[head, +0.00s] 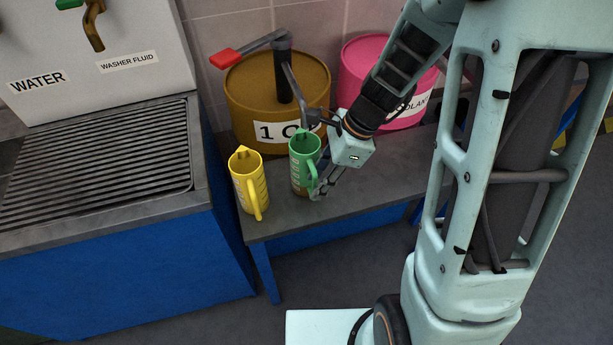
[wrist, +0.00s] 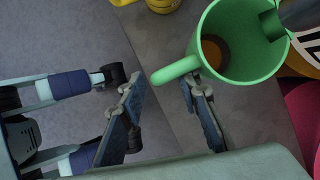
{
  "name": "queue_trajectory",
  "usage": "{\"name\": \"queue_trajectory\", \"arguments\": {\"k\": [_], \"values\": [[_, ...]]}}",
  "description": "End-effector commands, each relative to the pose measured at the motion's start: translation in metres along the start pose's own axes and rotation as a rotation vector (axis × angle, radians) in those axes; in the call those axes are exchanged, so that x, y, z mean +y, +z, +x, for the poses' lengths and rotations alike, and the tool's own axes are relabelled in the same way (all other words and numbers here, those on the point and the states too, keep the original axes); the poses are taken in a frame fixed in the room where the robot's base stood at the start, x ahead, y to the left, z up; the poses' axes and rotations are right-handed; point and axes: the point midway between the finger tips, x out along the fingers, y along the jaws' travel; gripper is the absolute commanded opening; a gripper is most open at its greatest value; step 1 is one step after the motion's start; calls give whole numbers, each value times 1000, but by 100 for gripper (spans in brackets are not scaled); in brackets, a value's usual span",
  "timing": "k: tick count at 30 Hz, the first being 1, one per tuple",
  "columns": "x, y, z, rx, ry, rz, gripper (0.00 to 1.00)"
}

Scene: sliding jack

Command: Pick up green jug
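The green jug (head: 303,165) stands upright on the grey bench, in front of the brown drum. In the wrist view the green jug (wrist: 268,68) is seen from above at the upper right, with brown at its bottom. Its handle points left, toward the gap between my fingers. My gripper (wrist: 163,92) is open, one finger on each side of the handle's outer end; I cannot tell whether either touches it. In the head view my gripper (head: 322,184) is at the handle side of the jug, partly hidden by the wrist.
A yellow jug (head: 248,180) stands left of the green one. Behind are a brown drum (head: 250,98) with a red-handled pump (head: 283,75), its spout near the green jug's top, and a pink drum (head: 365,62). A grated sink (head: 95,165) is at left. The bench (head: 350,190) is clear at right.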

Motion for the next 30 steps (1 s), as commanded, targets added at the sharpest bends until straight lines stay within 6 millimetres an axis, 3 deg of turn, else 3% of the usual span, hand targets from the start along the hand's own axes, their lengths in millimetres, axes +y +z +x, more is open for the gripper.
{"name": "queue_trajectory", "arguments": {"k": [1,3,13,21,30], "values": [[0,-2,13,0,1,-1,30],[0,-2,19,0,1,-1,30],[0,0,21,0,0,0,30],[0,0,21,0,0,0,0],[0,0,20,0,-1,-1,0]]}}
